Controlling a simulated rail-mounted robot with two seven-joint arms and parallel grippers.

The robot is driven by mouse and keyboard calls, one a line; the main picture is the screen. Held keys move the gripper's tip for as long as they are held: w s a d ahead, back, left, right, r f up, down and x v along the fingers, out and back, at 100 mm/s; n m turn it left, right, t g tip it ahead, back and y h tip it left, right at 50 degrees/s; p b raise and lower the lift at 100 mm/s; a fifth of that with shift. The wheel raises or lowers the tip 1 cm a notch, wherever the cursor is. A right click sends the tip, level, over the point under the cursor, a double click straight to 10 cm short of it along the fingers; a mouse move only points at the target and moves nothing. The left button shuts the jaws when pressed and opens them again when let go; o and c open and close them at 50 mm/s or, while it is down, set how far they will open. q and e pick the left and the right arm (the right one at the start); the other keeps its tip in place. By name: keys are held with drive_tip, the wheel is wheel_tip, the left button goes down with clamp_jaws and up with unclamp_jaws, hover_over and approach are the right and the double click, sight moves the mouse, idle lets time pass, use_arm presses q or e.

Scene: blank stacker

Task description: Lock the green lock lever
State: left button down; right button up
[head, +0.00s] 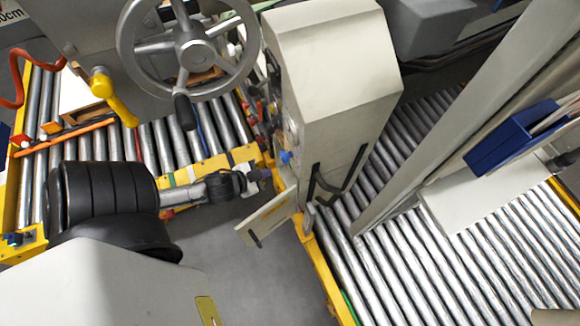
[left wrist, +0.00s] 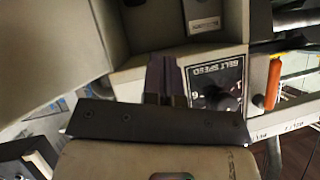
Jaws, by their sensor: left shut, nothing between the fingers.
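I cannot pick out a green lock lever for certain in either view. Small green marks show on the yellow frame (head: 328,265) of the right conveyor, too small to identify. My left gripper (head: 268,174) is shut and empty, at the left side of the tall beige cabinet (head: 335,90), above an open door flap (head: 268,216). In the left wrist view the shut fingers (left wrist: 165,72) are close to a grey panel with a black BELT SPEED dial (left wrist: 216,85) to their right; I cannot tell whether they touch it. My right gripper is not in view.
A grey handwheel (head: 193,52) and a yellow handle (head: 113,97) stand above the left roller conveyor (head: 147,140). An orange-red handle (left wrist: 272,85) is right of the dial. A blue bin (head: 512,140) is at the right. Grey floor (head: 225,260) lies open below my left arm.

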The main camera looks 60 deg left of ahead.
use_arm(q)
drive_tip(key=shift+w+f, duration=0.1)
idle(0.3)
drive_tip(key=s+a+f+b+x, duration=0.1)
drive_tip(key=b+x, duration=0.4)
drive_tip(key=x, duration=0.7)
drive_tip(key=shift+f, duration=0.75)
drive_tip(key=shift+w, duration=0.1)
